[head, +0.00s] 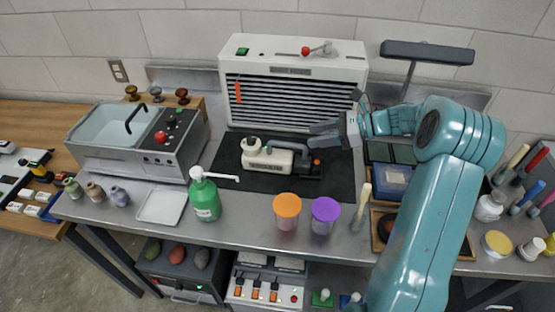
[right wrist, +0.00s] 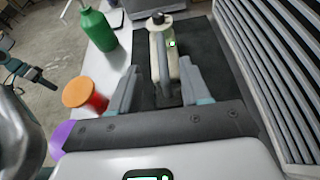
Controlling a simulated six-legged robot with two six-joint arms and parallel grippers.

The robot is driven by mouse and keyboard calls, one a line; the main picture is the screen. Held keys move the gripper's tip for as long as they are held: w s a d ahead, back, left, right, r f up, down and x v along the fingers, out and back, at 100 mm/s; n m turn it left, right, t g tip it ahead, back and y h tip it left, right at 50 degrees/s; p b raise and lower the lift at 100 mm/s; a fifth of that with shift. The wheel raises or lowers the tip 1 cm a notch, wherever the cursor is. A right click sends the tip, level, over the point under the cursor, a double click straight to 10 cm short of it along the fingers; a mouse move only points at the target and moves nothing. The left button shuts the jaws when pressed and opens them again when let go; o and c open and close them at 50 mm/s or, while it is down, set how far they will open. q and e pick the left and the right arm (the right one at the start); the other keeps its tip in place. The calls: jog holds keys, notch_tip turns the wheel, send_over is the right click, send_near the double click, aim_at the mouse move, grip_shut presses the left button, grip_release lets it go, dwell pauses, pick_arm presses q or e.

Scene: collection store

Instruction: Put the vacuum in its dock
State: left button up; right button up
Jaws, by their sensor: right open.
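The vacuum (head: 267,158) is a cream hand-held unit with a dark grey handle, lying on the black mat (head: 228,173) in the head view. A dark part (head: 310,170) with an orange spot sits at its right end; I cannot tell whether it is the dock. My right gripper (head: 340,113) is open and empty, above and to the right of the vacuum. In the right wrist view, the vacuum (right wrist: 178,65) shows a green light, and its handle lies between the open fingers of my right gripper (right wrist: 157,88), apart from them.
A white louvred unit (head: 290,65) stands behind the mat. A green pump bottle (head: 205,198), an orange-lidded cup (head: 287,212) and a purple-lidded cup (head: 324,214) stand in front. A sink unit (head: 140,140) is left; framed trays (head: 392,180) are right.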

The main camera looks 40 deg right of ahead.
aim_at(285, 143)
jog(key=x, duration=0.5)
jog(key=shift+w+p, duration=0.15)
jog(key=shift+p, duration=0.2)
jog(key=p+x, duration=0.1)
jog(key=x, duration=0.3)
jog(key=shift+w+a+f+p, duration=0.1)
jog(key=shift+w+a+p, duration=0.1)
jog(key=shift+p, duration=0.2)
jog(key=shift+w+a+f, duration=0.15)
jog(key=shift+w+f, duration=0.15)
jog(key=shift+s+r, duration=0.1)
jog(key=shift+c, duration=0.6)
grip_shut()
